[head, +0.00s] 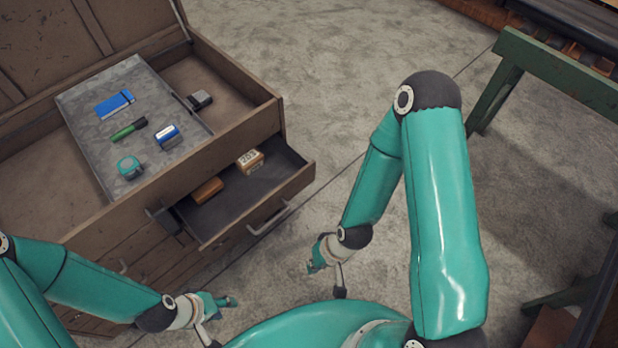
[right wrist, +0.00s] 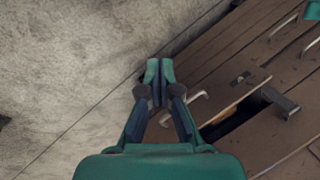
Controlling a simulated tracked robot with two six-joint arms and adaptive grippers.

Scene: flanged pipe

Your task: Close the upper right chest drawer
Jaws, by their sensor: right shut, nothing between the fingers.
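The upper right drawer (head: 296,188) of the brown wooden chest (head: 225,150) is pulled out in the head view. It holds an orange-brown block (head: 207,189) and a small labelled box (head: 250,160). Its metal handle (head: 268,218) is on the front. My right gripper (head: 316,264) is shut and empty, in front of the drawer and apart from its front in the head view. In the right wrist view its fingertips (right wrist: 160,72) are together, with part of the chest front to the right. My left gripper (head: 222,302) is low at the left; its fingers are too small to judge.
The chest lid (head: 60,35) is raised. A grey tray (head: 90,92) inside the chest holds a blue notebook, a green marker and other small items. A green-framed bench (head: 555,70) stands at the right. Bare concrete floor (head: 330,60) lies between bench and chest.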

